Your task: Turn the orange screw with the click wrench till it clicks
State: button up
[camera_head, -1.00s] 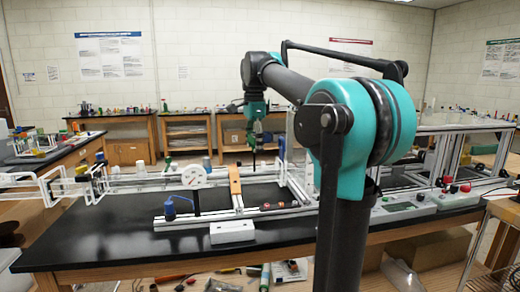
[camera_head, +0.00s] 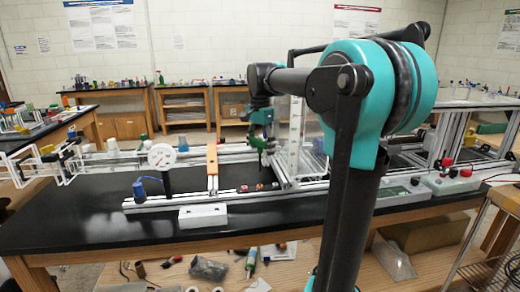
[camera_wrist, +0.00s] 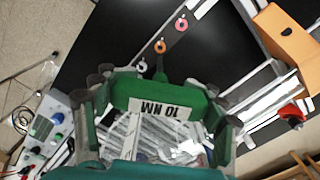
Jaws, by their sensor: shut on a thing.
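My gripper (camera_head: 261,118) hangs above the bench rail, pointing down. It is shut on the green click wrench (camera_wrist: 160,88), whose white label reads 10 NM, upside down in the wrist view. The wrench (camera_head: 262,143) also shows in the head view, with its dark shaft down. In the wrist view the shaft points toward a small orange ring-shaped head (camera_wrist: 160,47), which looks like the orange screw. A pink one (camera_wrist: 181,24) and a whitish one lie in line with it. Contact between shaft and screw cannot be told.
An orange bracket (camera_head: 212,166) stands across the rails left of the wrench. A round dial gauge (camera_head: 162,156) and blue knob are further left. A clear upright panel (camera_head: 296,135) and frame stand close on the right. The black bench top (camera_head: 95,208) is bare at front left.

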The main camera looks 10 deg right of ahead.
aim_at(260, 167)
jog(key=shift+f, duration=2.85)
jog(key=shift+f, duration=0.6)
jog(key=shift+m, duration=0.8)
jog(key=shift+m, duration=0.7)
